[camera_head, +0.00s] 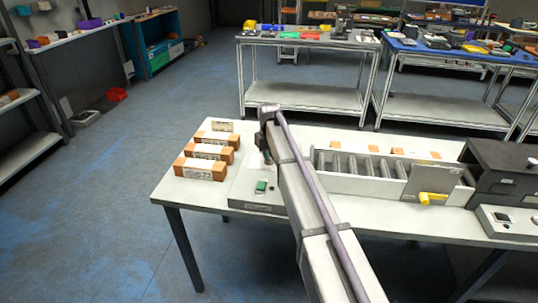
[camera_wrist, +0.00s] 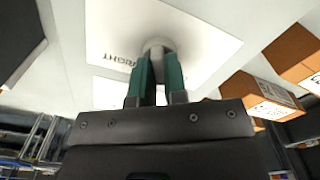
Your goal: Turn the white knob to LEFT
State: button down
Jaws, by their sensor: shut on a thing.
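In the wrist view the white knob (camera_wrist: 157,43) stands out from a white panel plate (camera_wrist: 205,38). The word RIGHT (camera_wrist: 119,59) is printed on the plate to the left of the knob, upside down in this view. My gripper (camera_wrist: 158,62) has its two green fingers closed on the knob from either side. The part of the knob between the fingers is hidden. No LEFT label is readable. In the head view my gripper (camera_head: 267,147) is at the panel (camera_head: 247,187) on the table, and my arm hides the knob.
Several brown boxes (camera_head: 206,152) with labels lie on the table (camera_head: 185,192) left of the panel. A green button (camera_head: 262,187) sits on the panel's front. A roller conveyor (camera_head: 345,187) with a yellow handle (camera_head: 432,198) and a dark machine (camera_head: 503,170) stand to the right.

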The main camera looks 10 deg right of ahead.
jog(key=shift+n, duration=0.6)
jog(key=c, duration=1.2)
grip_release()
jog(key=shift+o, duration=0.2)
jog(key=shift+r, duration=0.1)
notch_tip(320, 180, up, 11)
jog(key=p, duration=1.1)
jog(key=shift+f, duration=0.2)
